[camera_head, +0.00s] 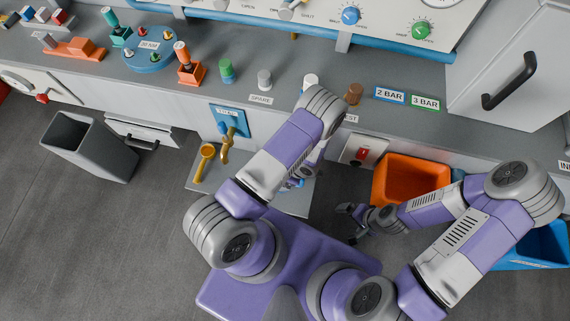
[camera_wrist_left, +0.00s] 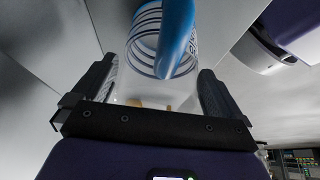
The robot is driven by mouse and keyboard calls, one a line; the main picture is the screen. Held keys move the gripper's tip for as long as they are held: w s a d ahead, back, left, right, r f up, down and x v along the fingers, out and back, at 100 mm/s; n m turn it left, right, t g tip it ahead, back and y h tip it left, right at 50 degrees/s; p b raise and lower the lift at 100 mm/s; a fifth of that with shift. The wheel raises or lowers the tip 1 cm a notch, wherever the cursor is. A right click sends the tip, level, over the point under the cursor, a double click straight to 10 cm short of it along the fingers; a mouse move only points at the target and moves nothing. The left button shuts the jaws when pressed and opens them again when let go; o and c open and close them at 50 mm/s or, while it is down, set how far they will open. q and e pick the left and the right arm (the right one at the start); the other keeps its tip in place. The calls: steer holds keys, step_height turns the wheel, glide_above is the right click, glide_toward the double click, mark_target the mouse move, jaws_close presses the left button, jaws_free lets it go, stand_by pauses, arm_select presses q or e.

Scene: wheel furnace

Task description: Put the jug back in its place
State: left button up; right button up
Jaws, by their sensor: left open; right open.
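The jug (camera_wrist_left: 147,45) shows in the left wrist view as a clear body with dark rings and a blue handle (camera_wrist_left: 178,38). It stands between the two fingers of my left gripper (camera_wrist_left: 156,85), which is open with a finger on either side. I cannot tell whether the fingers touch it. In the head view my left arm hides most of the jug and left gripper; a small blue part shows near the grey shelf (camera_head: 236,200). My right gripper (camera_head: 348,223) is open and empty over the floor, left of the orange bin.
A blue tap panel (camera_head: 229,121) is on the counter front, with a yellow ladle-like thing (camera_head: 204,160) below left. The orange bin (camera_head: 408,178) and a blue bin (camera_head: 535,250) are at right. A grey bin (camera_head: 88,146) stands left. Knobs and labels line the counter (camera_head: 290,105).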

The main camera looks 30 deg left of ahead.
arm_select(q)
steer(key=p+v, duration=0.3)
steer(key=v, duration=0.9)
steer(key=shift+a+p, duration=0.1)
steer(key=shift+p, duration=0.25)
steer(key=m, duration=0.2)
steer(key=a+m+t+h, duration=0.1)
steer(key=m, duration=0.1)
steer(key=shift+a, duration=0.1)
steer(key=s+d+r+m+h, duration=0.4)
steer(key=s+m+h, duration=0.4)
steer(key=m, duration=0.5)
steer(key=shift+d+r+m+t, duration=0.3)
steer(key=shift+d+m, duration=0.1)
steer(key=shift+d, duration=0.25)
